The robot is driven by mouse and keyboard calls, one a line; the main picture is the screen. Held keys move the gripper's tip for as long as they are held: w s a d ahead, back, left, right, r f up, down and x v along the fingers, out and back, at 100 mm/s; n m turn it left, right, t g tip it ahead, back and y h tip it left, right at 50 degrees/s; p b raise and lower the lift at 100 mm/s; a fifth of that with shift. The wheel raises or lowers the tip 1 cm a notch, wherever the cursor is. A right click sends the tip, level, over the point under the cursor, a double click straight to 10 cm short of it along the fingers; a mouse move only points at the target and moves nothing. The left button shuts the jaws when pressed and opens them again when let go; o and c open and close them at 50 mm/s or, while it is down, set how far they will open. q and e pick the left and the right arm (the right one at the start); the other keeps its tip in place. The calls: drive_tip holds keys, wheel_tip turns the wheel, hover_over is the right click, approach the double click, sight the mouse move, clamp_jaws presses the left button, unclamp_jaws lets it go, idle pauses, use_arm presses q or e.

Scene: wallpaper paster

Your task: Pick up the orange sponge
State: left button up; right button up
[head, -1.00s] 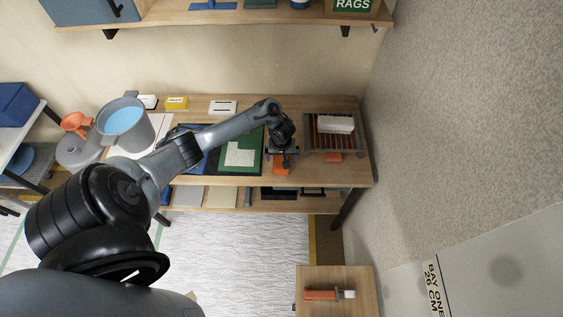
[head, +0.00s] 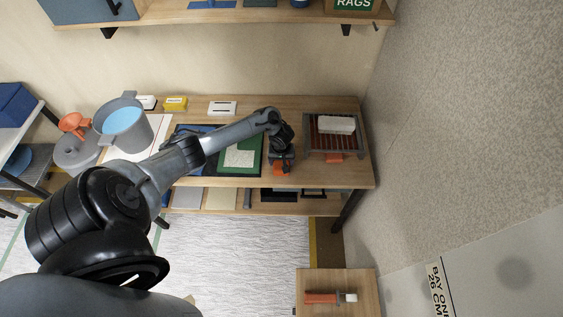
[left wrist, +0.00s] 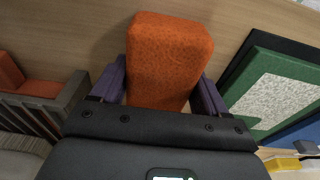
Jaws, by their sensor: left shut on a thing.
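The orange sponge (head: 280,169) is at the front part of the wooden table, between the green board and the slatted rack. My left gripper (head: 282,160) is over it and shut on it. In the left wrist view the sponge (left wrist: 168,60) stands between the two purple finger pads, one on each side, with bare wood behind it. I cannot tell whether it still touches the table. My right gripper is in neither view.
The slatted rack (head: 357,142) holds a white block (head: 336,124); another orange piece (head: 333,158) is at its front. The green board (head: 250,169) lies left of the sponge. A grey pot (head: 145,135) with blue liquid stands farther left. A shelf (head: 250,18) hangs above.

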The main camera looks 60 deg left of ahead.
use_arm(q)
drive_tip(key=shift+c, duration=0.4)
drive_tip(key=shift+r, duration=0.55)
wheel_tip(320, 180, up, 3)
drive_tip(key=shift+r+p, duration=0.15)
drive_tip(key=shift+p, duration=0.7)
drive_tip(key=w+d+r+p, duration=0.1)
drive_tip(key=d+r+p, duration=0.1)
drive_tip(key=d, duration=0.3)
drive_tip(key=w+d+r+p, duration=0.1)
drive_tip(key=d+r+p, duration=0.1)
drive_tip(key=d+r, duration=0.2)
drive_tip(key=shift+w+d+r, duration=0.2)
drive_tip(key=shift+d+r, duration=0.1)
drive_tip(key=shift+d, duration=0.95)
